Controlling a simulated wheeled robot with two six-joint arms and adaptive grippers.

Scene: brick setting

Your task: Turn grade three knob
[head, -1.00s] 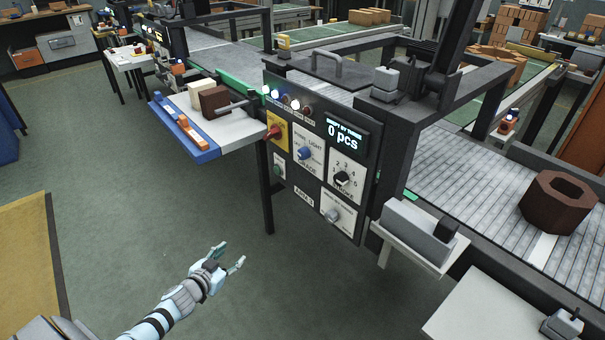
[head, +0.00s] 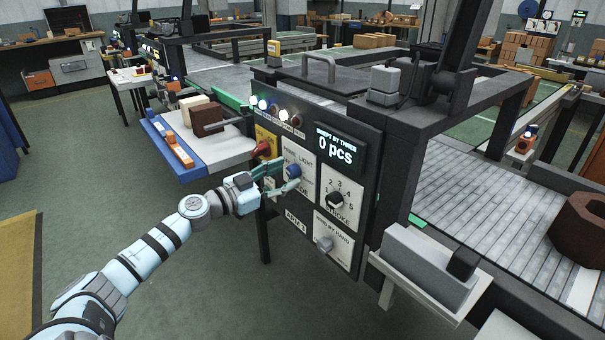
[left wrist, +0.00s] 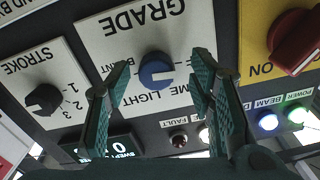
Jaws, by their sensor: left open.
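The blue grade knob (head: 293,171) sits on a white plate marked GRADE on the dark control panel. My left gripper (head: 286,177) is at this plate, open, with its fingers partly over the knob. The left wrist view is upside down to the lettering. There the blue knob (left wrist: 156,70) shows between the two spread teal fingers, with a gap on each side. I cannot tell how far the fingertips are from the plate. LIGHT is readable on the plate; other lettering is partly covered. My right gripper is not in view.
The black stroke knob (head: 336,199), a grey lower knob (head: 325,244) and a red switch (head: 262,149) on yellow are close by. A display (head: 336,148) reads 0 pcs. A side shelf (head: 220,150) with blocks juts out left of the panel.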

